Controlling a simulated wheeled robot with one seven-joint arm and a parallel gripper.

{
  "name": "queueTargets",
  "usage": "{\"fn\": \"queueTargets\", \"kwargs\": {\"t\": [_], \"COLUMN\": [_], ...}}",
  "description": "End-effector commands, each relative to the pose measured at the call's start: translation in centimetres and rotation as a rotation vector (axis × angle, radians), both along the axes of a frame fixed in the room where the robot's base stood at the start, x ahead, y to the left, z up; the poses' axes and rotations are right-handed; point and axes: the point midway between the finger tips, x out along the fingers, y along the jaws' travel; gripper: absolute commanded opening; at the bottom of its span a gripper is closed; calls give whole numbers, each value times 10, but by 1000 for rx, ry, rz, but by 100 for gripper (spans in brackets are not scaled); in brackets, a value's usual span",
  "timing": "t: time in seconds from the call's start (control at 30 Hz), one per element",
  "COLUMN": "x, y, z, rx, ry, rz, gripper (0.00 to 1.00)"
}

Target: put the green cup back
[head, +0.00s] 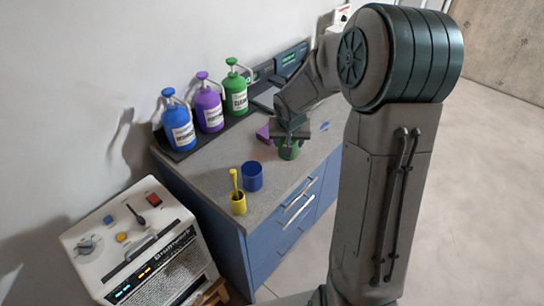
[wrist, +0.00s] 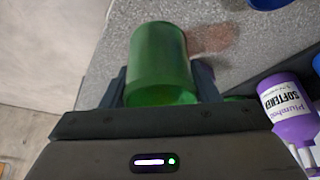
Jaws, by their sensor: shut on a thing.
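The green cup (head: 289,151) is between the fingers of my gripper (head: 290,133), over the near part of the grey counter (head: 207,165). My gripper is shut on it. The wrist view shows the green cup (wrist: 160,60) large, with a dark finger on each side of it. I cannot tell whether its base touches the counter. A blue cup (head: 252,178) stands to its left. A yellow cup (head: 239,204) with a yellow stick-like thing in it stands near the counter's front left corner.
Blue (head: 178,126), purple (head: 208,107) and green (head: 236,95) pump bottles stand along the wall. A purple shape (head: 263,133) lies beside my gripper. A reddish patch (wrist: 212,37) marks the counter. A cream appliance (head: 135,245) stands at the lower left.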

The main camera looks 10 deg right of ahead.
Motion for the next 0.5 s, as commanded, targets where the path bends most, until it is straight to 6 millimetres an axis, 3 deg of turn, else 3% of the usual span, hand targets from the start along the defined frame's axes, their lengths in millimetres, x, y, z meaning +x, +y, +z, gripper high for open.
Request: {"fn": "queueTargets", "kwargs": {"t": [0.2,0.5], "x": [14,19], "y": [34,45], "z": [-22,-40], "rx": [0,-1], "ry": [1,2], "rz": [4,-3], "gripper": [26,26]}}
